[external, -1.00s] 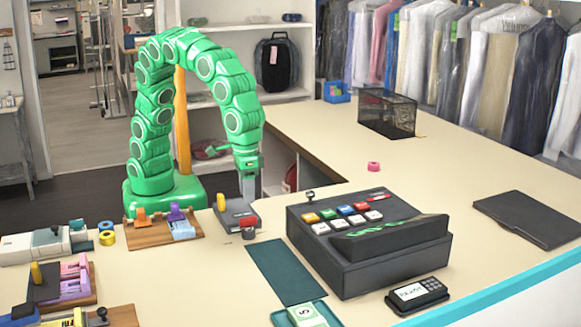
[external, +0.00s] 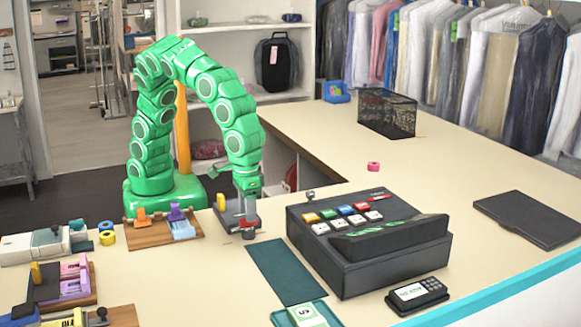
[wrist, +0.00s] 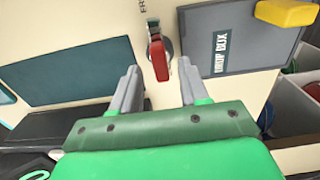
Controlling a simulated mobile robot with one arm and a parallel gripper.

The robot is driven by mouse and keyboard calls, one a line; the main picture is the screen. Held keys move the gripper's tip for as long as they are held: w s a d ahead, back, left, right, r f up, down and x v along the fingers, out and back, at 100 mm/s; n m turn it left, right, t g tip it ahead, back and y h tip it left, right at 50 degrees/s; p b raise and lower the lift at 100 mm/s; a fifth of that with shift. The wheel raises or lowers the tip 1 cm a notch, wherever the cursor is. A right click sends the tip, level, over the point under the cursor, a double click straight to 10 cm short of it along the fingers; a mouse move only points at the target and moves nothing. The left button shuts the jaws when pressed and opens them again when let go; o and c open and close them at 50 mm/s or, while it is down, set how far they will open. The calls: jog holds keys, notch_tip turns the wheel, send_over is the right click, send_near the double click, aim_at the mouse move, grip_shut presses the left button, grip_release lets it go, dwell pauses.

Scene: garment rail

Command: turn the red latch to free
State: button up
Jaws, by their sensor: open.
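The red latch (wrist: 160,60) shows in the wrist view as a narrow red bar on a round grey mount, just beside the grey box plate. My gripper (wrist: 158,70) is open, with one grey finger on each side of the latch's near end. I see a gap on both sides, and the fingers do not appear to touch it. In the external view my gripper (external: 244,214) points down at the counter by the dark plate, and its fingers partly hide the latch (external: 248,223).
The grey plate (wrist: 225,45) has a yellow handle (wrist: 287,13). A dark green mat (external: 285,270) and a black register (external: 370,245) lie to the right. A wooden board with coloured clips (external: 165,228) is to the left.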

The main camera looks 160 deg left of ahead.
aim_at(244, 224)
jog(key=shift+f, duration=1.2)
jog(key=shift+c, duration=0.4)
grip_shut()
